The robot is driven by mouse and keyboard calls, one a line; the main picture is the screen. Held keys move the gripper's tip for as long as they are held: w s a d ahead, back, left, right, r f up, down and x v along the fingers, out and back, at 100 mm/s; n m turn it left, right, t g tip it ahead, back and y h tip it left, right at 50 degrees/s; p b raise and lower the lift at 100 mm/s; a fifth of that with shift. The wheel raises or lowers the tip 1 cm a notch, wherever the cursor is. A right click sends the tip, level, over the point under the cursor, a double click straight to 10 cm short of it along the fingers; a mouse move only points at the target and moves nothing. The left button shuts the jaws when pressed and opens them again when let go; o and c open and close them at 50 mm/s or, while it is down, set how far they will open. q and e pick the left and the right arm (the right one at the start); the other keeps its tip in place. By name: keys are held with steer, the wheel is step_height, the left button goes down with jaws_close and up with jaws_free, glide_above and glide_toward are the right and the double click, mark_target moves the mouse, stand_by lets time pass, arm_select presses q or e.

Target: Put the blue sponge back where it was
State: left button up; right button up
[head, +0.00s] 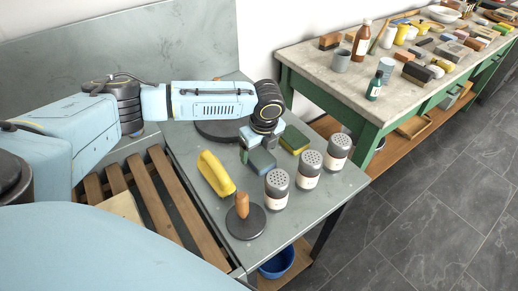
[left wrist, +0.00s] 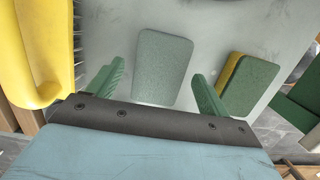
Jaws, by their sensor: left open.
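The blue sponge (head: 263,163) is a dull blue-grey block lying on the grey metal table, beside a yellow-and-green sponge (head: 295,138). My left gripper (head: 258,148) is just above it, pointing down, with its fingers apart. In the left wrist view the blue sponge (left wrist: 163,66) shows between and beyond the two green fingers of the left gripper (left wrist: 158,78), with a gap on each side. Nothing is held. The gripper partly hides the sponge in the head view. My right gripper is not in view.
A yellow brush (head: 216,174) lies left of the blue sponge. Three shakers (head: 308,169) stand in front and to the right. A black disc with a wooden handle (head: 245,217) sits near the front edge. A green-framed bench (head: 330,72) holds many small items.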

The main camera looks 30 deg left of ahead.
mark_target(263, 160)
arm_select(q)
step_height(263, 160, up, 12)
steer(key=d+p, duration=0.1)
steer(key=p, duration=0.1)
steer(key=shift+s+d, duration=0.35)
steer(key=shift+d, duration=0.05)
